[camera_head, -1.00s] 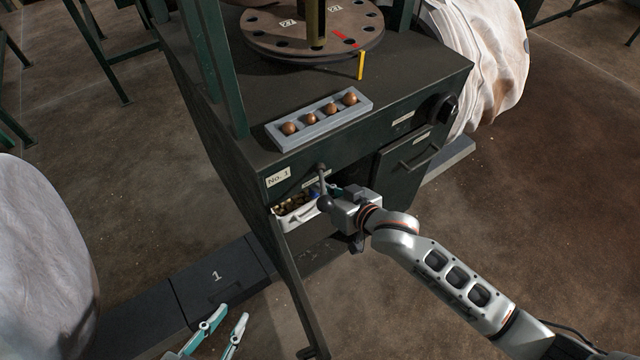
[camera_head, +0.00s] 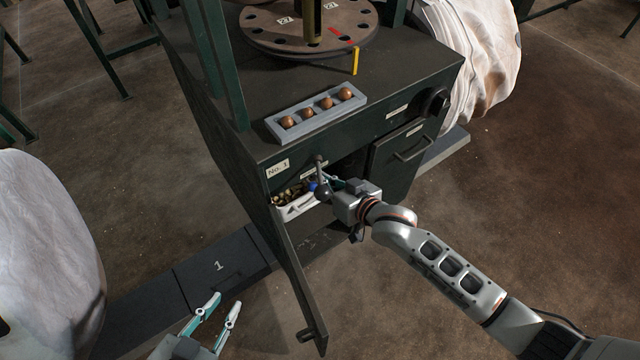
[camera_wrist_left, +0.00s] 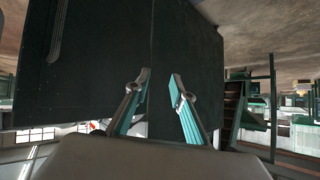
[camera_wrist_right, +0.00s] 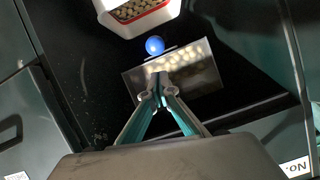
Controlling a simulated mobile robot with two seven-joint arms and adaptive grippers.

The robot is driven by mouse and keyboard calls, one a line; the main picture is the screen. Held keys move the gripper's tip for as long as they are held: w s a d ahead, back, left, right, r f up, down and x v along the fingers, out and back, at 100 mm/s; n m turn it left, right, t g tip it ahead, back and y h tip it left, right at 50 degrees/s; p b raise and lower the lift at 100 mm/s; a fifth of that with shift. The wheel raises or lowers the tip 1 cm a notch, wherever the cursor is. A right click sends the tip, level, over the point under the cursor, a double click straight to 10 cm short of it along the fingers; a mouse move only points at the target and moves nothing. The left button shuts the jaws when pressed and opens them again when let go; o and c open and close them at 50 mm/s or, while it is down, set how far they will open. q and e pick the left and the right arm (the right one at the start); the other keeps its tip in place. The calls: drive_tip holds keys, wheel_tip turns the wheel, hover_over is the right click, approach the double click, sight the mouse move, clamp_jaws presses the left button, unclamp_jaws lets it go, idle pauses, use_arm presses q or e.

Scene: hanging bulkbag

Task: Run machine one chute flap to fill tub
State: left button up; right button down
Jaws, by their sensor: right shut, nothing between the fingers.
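The machine (camera_head: 215,150) labelled No. 1 has an open lower compartment. A white tub (camera_head: 297,208) holding many small brown balls stands in it; the tub also shows at the top of the right wrist view (camera_wrist_right: 130,28). A blue knob (camera_wrist_right: 155,45) sits at the edge of a shiny metal chute flap (camera_wrist_right: 205,72), on which pale round shapes show. My right gripper (camera_wrist_right: 158,88) is shut and empty, its tips in front of the flap and just short of the knob; whether they touch the flap I cannot tell. My left gripper (camera_head: 226,303) is open and empty, low at left.
An open door (camera_head: 298,290) hangs at the compartment's left. A lever (camera_head: 321,178) stands in front of the opening. A grey tray (camera_head: 318,113) with several copper balls lies on the machine top. A white bulk bag (camera_head: 45,255) is at left. The floor at right is clear.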

use_arm(q)
drive_tip(key=shift+s+a+r+y+p, duration=0.1)
drive_tip(key=shift+a+r+y+p, duration=0.2)
drive_tip(key=shift+p, duration=0.5)
drive_tip(key=shift+a+r+p, duration=0.1)
drive_tip(key=shift+a+p, duration=0.25)
drive_tip(key=shift+p, duration=0.45)
use_arm(e)
drive_tip(key=v, duration=1)
drive_tip(key=shift+r, duration=0.4)
drive_tip(key=shift+d, duration=0.15)
